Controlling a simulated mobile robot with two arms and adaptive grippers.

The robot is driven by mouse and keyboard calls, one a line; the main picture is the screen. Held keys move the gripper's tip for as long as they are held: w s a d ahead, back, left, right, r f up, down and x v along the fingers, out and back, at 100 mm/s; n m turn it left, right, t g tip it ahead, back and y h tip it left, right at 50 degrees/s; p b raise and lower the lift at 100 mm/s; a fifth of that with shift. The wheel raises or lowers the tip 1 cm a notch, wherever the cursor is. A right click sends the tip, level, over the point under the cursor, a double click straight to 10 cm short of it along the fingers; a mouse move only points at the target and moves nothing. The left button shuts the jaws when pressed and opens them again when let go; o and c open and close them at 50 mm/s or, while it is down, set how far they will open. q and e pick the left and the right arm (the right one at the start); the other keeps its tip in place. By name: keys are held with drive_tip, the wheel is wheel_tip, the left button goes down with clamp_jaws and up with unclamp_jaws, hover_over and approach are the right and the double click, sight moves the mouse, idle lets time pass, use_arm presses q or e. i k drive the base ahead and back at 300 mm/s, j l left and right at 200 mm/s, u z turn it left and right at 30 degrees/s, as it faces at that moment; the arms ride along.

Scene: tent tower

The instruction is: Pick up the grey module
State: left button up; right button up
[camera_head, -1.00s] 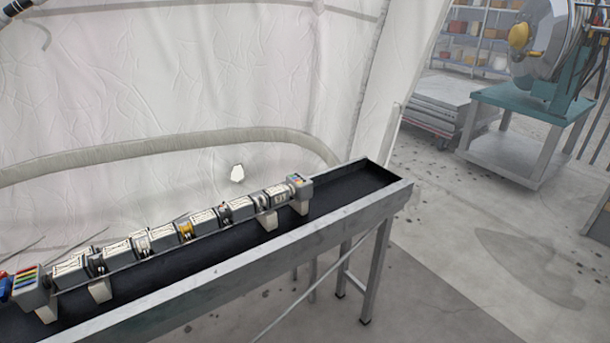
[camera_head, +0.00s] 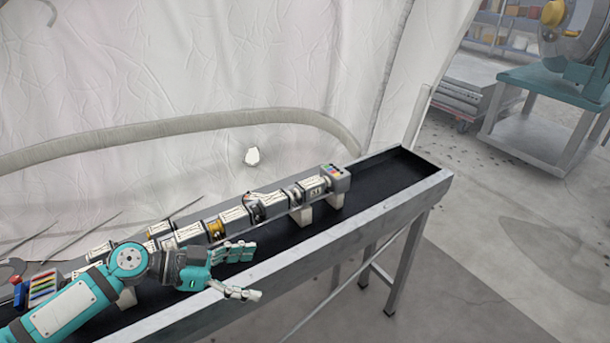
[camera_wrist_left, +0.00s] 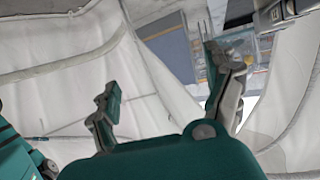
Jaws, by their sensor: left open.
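A row of grey modules with pale labelled faces (camera_head: 234,216) lies along the black-bedded trough (camera_head: 390,180), propped on small light blocks. At its right end is a grey block with coloured stripes on top (camera_head: 335,178). Several modules are grey, and I cannot tell which one the task means. My left gripper (camera_head: 253,271) is open and empty, in front of the middle of the row and over the trough's front side, fingers pointing right. My arm hides part of the row. In the left wrist view its open fingers (camera_wrist_left: 160,82) show with no module between them. My right gripper is not in view.
The trough's raised metal rim (camera_head: 330,240) runs along its front. A white tent wall (camera_head: 220,60) with a thick pale hose (camera_head: 200,122) stands behind. A teal-topped table (camera_head: 555,85) bears a large reel at the upper right. The trough's right end is bare.

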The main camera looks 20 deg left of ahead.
sight(304, 191)
drive_tip(key=i+j, duration=0.9)
